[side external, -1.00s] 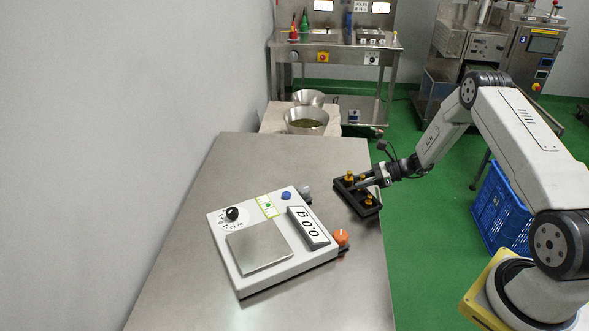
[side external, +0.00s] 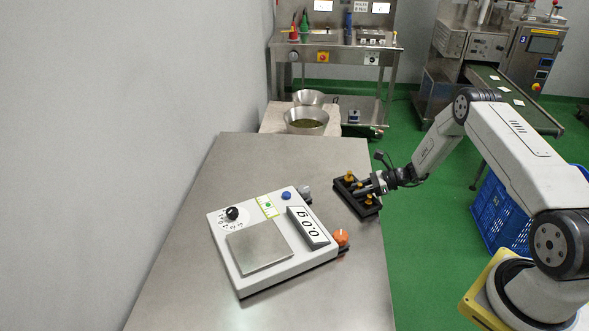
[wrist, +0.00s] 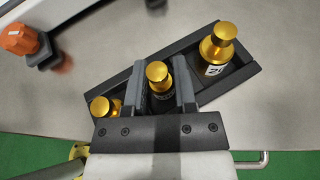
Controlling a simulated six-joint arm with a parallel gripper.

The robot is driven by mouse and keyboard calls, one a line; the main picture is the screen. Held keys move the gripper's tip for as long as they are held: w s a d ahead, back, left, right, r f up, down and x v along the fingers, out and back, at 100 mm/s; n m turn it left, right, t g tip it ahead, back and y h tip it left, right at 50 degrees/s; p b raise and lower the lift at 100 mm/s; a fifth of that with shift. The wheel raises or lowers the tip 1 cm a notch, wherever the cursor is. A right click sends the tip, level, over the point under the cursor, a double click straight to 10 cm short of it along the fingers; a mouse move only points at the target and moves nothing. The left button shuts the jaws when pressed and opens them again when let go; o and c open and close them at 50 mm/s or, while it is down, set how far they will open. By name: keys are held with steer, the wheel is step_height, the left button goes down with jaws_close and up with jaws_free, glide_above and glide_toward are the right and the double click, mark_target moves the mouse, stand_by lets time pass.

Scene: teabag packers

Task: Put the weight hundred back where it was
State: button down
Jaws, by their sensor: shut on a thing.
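The black weight tray (side external: 347,201) lies on the steel table right of the scale. It also shows in the wrist view (wrist: 242,78). My gripper (wrist: 157,66) is shut on a gold-knobbed weight (wrist: 157,73), upright between its fingers at the tray's middle slot. Its lower part is in shadow, its label is unreadable, and I cannot tell whether it touches the slot floor. A larger gold weight (wrist: 217,48) with a "2" on its label stands in the slot to the right. A smaller gold weight (wrist: 102,107) stands to the left. In the side view, my gripper (side external: 366,187) is low over the tray.
The white scale (side external: 225,258) reads 0.0 g, its steel plate (side external: 260,246) bare. An orange knob (side external: 341,237) sticks out at its near right corner. The tray lies close to the table's right edge. The table behind the scale is clear.

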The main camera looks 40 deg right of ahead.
steer(key=shift+f, duration=0.25)
steer(key=shift+s+a+f, duration=0.1)
steer(key=shift+s+f, duration=0.05)
steer(key=shift+f, duration=0.3)
steer(key=shift+c, duration=2.1)
jaws_free()
steer(key=shift+r, duration=0.5)
steer(key=v, duration=1.2)
steer(key=shift+r, duration=0.3)
